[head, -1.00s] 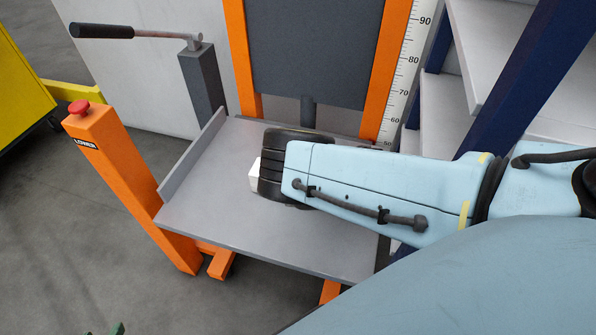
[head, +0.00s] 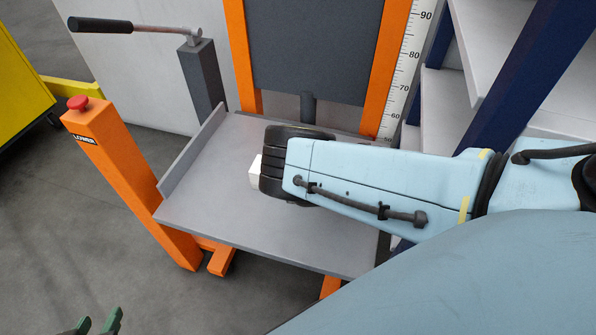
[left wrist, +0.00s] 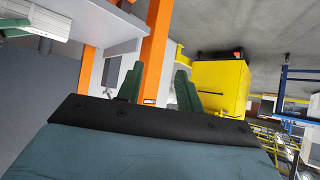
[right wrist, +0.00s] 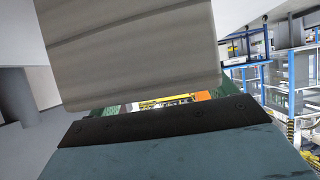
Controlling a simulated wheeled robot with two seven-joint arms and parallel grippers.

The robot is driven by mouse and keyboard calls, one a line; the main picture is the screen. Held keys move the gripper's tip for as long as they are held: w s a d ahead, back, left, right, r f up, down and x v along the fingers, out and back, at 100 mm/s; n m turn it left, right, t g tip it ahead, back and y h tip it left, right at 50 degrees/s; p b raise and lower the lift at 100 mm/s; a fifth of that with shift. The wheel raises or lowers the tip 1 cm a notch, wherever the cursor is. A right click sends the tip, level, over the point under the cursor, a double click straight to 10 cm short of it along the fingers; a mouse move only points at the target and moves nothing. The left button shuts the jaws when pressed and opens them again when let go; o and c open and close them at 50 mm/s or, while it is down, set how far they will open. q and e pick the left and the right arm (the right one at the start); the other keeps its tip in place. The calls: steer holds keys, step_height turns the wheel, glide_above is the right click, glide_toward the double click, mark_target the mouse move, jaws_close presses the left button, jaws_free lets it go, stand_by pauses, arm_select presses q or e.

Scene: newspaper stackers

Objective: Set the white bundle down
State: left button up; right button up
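The white bundle (head: 255,172) shows only as a small pale corner past my right wrist in the head view, over the grey platform (head: 215,205). In the right wrist view the bundle (right wrist: 135,50) fills the upper middle as a large pale block. My right gripper (right wrist: 170,98) has its green fingers at the block's lower edge, partly hidden by it, and appears closed on it. Whether the bundle touches the platform is hidden. My left gripper (head: 97,323) is at the bottom left of the head view, away from the platform. In the left wrist view its fingers (left wrist: 158,88) are apart and empty.
An orange post (head: 125,165) with a red button (head: 78,103) stands left of the platform. A lever handle (head: 102,28) is behind it. An orange frame with a dark panel (head: 315,50) and a ruler (head: 407,75) rises behind. Shelving (head: 515,85) stands at right.

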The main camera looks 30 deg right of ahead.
steer(key=shift+r, duration=0.1)
steer(key=p+v, duration=0.3)
steer(key=v, duration=0.3)
steer(key=shift+s+d+r, duration=0.15)
steer(key=shift+r, duration=0.1)
arm_select(q)
steer(key=s+a+f+g+y, duration=0.2)
steer(key=s+a+f+g, duration=0.2)
steer(key=s, duration=0.5)
steer(key=shift+a+f+g, duration=0.15)
steer(key=shift+f+g, duration=1)
steer(key=shift+g, duration=0.25)
arm_select(e)
steer(key=shift+s+d+r, duration=0.15)
steer(key=shift+s+d, duration=0.1)
steer(key=shift+s, duration=0.1)
